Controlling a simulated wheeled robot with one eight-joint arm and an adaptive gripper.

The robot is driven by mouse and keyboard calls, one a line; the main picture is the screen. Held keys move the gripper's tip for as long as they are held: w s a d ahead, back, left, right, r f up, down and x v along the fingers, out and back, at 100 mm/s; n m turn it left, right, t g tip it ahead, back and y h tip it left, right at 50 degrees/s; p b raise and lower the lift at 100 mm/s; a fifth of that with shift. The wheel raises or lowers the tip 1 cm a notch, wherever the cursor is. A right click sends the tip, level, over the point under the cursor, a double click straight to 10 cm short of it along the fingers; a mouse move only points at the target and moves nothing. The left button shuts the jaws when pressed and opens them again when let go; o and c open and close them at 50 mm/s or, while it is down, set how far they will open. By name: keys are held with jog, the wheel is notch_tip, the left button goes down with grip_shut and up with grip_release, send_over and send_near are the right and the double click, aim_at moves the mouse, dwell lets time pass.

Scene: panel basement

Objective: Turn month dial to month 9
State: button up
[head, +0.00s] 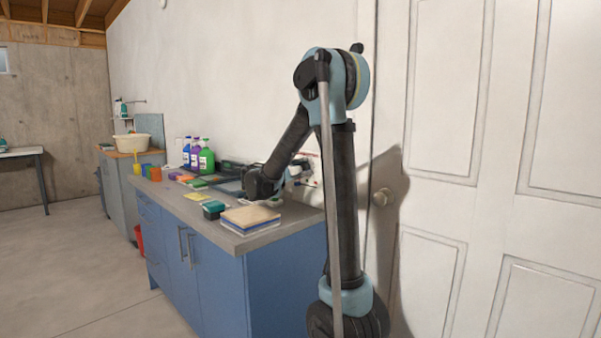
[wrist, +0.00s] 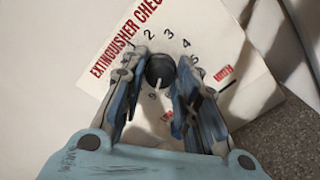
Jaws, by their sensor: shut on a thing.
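The month dial (wrist: 160,68) is a round black knob with a white pointer line, on a white card (wrist: 228,50) printed "EXTINGUISHER CHEC…" in red. Numerals 2, 3, 4 and 5 show around its upper and right side. The white pointer points down and slightly left in the wrist view, toward a small numeral that looks like 9. My gripper (wrist: 161,75) is shut on the dial, one finger on each side. The fingers hide several numerals. In the head view the card (head: 313,168) is on the wall above the counter, and my wrist hides most of it.
The grey counter (head: 238,238) on blue cabinets holds a stack of books or boards (head: 250,217), sponges, and spray bottles (head: 206,157) along the wall. A white door (head: 470,150) with a round knob stands right of my arm. The floor at left is open.

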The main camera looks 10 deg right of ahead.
jog(key=shift+s+f, duration=0.1)
jog(key=o, duration=1.1)
jog(key=shift+a, duration=0.1)
jog(key=v, duration=1.1)
jog(key=shift+s+a, duration=0.25)
